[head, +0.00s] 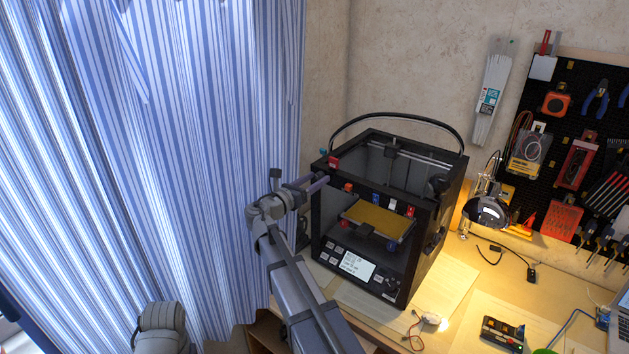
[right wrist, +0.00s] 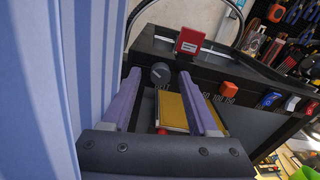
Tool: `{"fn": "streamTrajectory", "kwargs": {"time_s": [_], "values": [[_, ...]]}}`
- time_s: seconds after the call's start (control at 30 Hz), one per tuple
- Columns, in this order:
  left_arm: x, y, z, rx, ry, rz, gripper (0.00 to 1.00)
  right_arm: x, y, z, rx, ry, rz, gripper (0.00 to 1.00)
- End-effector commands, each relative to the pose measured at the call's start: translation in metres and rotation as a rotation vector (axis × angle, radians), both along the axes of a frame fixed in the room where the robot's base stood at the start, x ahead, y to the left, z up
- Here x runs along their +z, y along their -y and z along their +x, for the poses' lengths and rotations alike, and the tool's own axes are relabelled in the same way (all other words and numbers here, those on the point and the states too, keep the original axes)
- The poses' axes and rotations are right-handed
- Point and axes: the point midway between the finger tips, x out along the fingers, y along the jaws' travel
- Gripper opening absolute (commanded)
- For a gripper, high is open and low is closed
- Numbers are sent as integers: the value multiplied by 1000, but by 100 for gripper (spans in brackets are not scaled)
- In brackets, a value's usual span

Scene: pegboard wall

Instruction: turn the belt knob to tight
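The belt knob (right wrist: 160,72) is a small dark round knob on the printer's upper front bar, with partly readable lettering below it. The black box-shaped 3D printer (head: 436,232) stands on the bench. My right gripper (head: 320,182) is at the printer's upper left front corner. In the right wrist view its two purple fingers (right wrist: 160,76) are spread apart with nothing between them, and the knob shows beyond the gap between their tips. I cannot make out the knob in the head view. The knob's setting is too small to tell. My left gripper is out of view.
A red block (right wrist: 194,40) sits on the printer's top edge beside the knob. An orange button (right wrist: 229,88) and a blue one (right wrist: 270,100) are further right on the bar. The striped curtain (head: 200,150) hangs close on the left. A lamp (head: 488,212) stands right of the printer.

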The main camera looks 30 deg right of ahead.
Motion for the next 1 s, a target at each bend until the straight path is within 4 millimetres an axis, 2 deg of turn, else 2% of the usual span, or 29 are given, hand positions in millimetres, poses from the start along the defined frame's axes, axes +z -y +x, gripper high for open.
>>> {"fn": "streamTrajectory", "kwargs": {"time_s": [0.07, 0.5, 1.0], "values": [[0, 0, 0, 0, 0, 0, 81, 0, 0, 0, 0, 0, 0, 50], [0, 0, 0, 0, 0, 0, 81, 0, 0, 0, -1, 0, 0, 0], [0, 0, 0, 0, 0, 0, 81, 0, 0, 0, -1, 38, 16, 0]]}}
